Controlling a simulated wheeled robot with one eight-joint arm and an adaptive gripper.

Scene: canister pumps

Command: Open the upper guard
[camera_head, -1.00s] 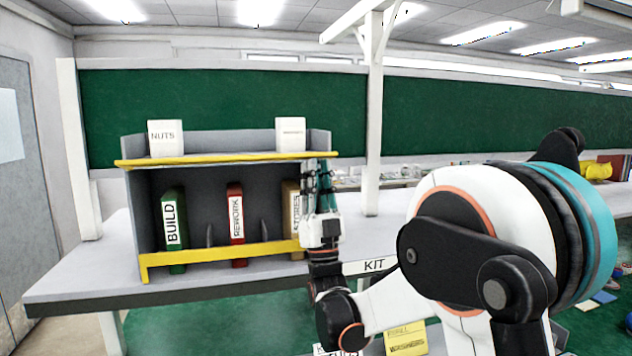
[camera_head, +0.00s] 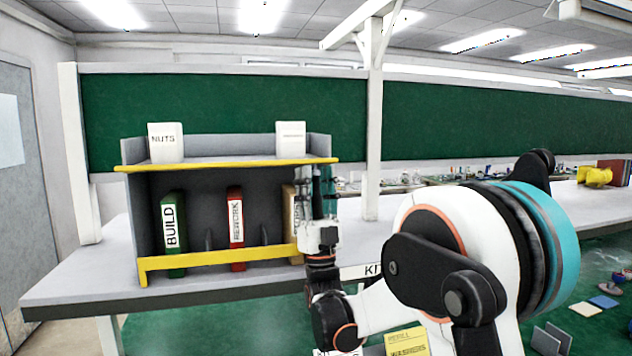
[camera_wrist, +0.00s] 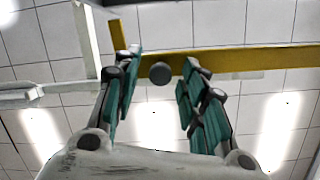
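The upper guard (camera_head: 225,164) is a yellow bar along the front edge of the rack's top shelf in the head view. In the wrist view the yellow bar (camera_wrist: 235,60) crosses the upper part of the picture, with a short yellow piece standing up at its left end. A dark round knob (camera_wrist: 160,73) shows in front of the bar, between my fingers. My gripper (camera_head: 318,182) points upward at the rack's right end, just below the bar. In the wrist view my gripper (camera_wrist: 157,88) is open, its teal-padded fingers on either side of the knob. Contact cannot be told.
A lower yellow guard (camera_head: 220,257) crosses the rack front before a green BUILD binder (camera_head: 173,230), a red REWORK binder (camera_head: 236,225) and a partly hidden binder. A NUTS box (camera_head: 165,143) and another white box (camera_head: 291,139) stand on top. A white post (camera_head: 374,130) rises to the right.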

